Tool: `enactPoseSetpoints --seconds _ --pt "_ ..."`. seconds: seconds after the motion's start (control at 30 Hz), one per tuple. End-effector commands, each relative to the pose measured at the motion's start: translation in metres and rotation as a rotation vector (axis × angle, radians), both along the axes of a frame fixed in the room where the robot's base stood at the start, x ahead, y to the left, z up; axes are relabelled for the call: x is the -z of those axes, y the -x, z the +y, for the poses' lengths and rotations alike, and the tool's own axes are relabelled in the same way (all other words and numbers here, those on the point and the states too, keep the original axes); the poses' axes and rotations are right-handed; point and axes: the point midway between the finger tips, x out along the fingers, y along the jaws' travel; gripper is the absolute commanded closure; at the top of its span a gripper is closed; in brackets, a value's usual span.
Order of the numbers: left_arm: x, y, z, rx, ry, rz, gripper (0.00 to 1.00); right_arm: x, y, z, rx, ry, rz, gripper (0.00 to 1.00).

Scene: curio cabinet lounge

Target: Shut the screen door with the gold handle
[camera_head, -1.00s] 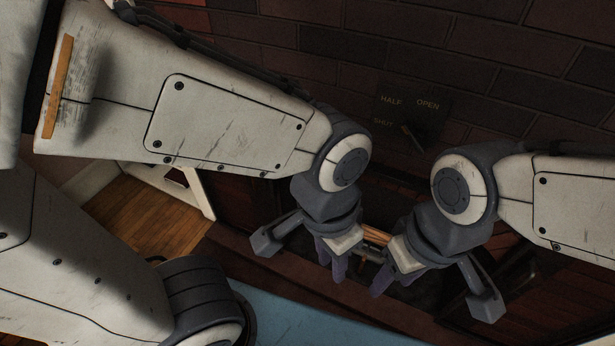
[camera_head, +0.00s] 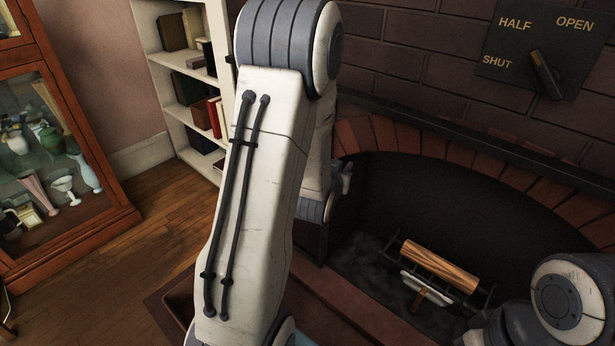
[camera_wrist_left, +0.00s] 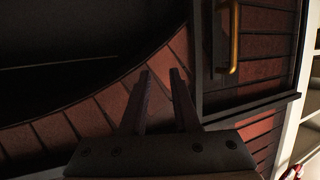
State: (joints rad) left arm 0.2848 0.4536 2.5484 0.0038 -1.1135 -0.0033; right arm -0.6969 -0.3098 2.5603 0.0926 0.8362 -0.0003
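The gold handle (camera_wrist_left: 234,40) shows in the left wrist view, upright on a dark frame beside the red brick surround. I take this dark frame (camera_wrist_left: 204,50) to be the screen door's; its angle is hard to tell. My left gripper (camera_wrist_left: 160,72) is open and empty, its two fingers apart, to the left of the handle and not touching it. In the head view my left gripper (camera_head: 345,176) is mostly hidden behind my left arm, near the left side of the fireplace opening. The gold handle cannot be made out there. My right gripper is out of view; only my right arm shows at lower right.
The fireplace opening (camera_head: 440,205) holds a log (camera_head: 440,266) on a grate. A wall plate (camera_head: 550,45) reads HALF, OPEN, SHUT and has a lever. A white bookshelf (camera_head: 186,85) and a glass-fronted cabinet (camera_head: 70,235) stand left. Wooden floor between them is clear.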

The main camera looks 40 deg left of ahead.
Motion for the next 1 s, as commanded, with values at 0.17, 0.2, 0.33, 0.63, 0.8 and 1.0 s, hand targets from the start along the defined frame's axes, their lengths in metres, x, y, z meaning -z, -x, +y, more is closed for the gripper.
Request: enactPoseSetpoints --seconds 0.17,0.2,0.33,0.63,0.8,1.0 --pt "0.049 0.02 0.071 -0.149 -0.068 -0.178 0.7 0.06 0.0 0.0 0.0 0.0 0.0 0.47" --pt "0.051 0.024 0.081 -0.17 -0.081 -0.208 0.7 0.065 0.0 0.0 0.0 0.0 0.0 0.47" --pt "0.054 0.035 0.099 -0.213 -0.111 -0.271 0.7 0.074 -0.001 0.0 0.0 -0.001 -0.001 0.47" --pt "0.055 0.024 0.11 -0.222 -0.124 -0.298 0.7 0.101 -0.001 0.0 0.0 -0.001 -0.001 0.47" --pt "0.052 0.007 0.119 -0.221 -0.123 -0.297 0.7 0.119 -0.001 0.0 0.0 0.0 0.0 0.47" --pt "0.051 -0.028 0.139 -0.221 -0.122 -0.293 0.7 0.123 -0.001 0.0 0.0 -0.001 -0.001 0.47"
